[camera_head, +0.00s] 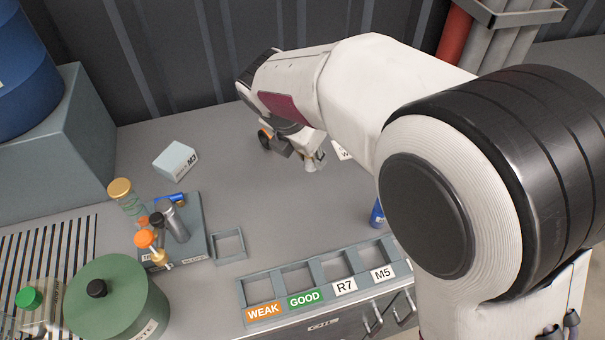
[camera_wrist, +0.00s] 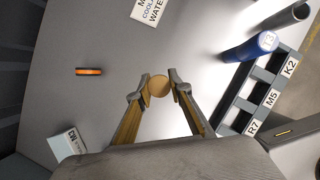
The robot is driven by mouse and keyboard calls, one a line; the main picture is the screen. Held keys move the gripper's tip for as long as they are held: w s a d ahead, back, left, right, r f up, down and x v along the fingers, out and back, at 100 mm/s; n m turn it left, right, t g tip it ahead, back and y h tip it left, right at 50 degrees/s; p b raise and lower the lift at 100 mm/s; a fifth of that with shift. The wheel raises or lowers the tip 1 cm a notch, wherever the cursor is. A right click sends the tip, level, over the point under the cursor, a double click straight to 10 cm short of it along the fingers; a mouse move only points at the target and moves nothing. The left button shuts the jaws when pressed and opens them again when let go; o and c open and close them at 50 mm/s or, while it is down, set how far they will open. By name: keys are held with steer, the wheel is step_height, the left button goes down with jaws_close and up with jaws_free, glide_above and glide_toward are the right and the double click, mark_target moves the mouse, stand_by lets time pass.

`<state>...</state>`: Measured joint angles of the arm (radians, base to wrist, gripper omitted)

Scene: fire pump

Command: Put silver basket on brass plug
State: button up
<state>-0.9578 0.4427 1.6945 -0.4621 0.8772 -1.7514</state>
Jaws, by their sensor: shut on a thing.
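My gripper (camera_head: 311,160) is above the back middle of the bench, below my white arm. In the wrist view its two fingers (camera_wrist: 158,86) are shut on a small round-faced tan part (camera_wrist: 159,87). I cannot tell whether this part is the silver basket. At the left, a grey block (camera_head: 196,222) bears a silver cylinder (camera_head: 177,225) and a brass-coloured piece (camera_head: 160,257) beside an orange cap (camera_head: 145,238). I cannot tell whether that brass piece is the brass plug. My gripper is well apart from this block, to its upper right.
A white M3 box (camera_head: 176,161) lies at the back left. A small empty square frame (camera_head: 228,245) lies right of the block. A labelled tray (camera_head: 322,284) lines the front edge. A blue cylinder (camera_head: 377,214) stands near my arm. The middle bench is clear.

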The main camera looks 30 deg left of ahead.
mark_target(308, 171)
steer(key=shift+f, duration=3.1)
steer(key=shift+f, duration=0.1)
steer(key=shift+f, duration=1.8)
steer(key=shift+f, duration=0.1)
steer(key=o, duration=0.9)
steer(key=shift+v, duration=6.1)
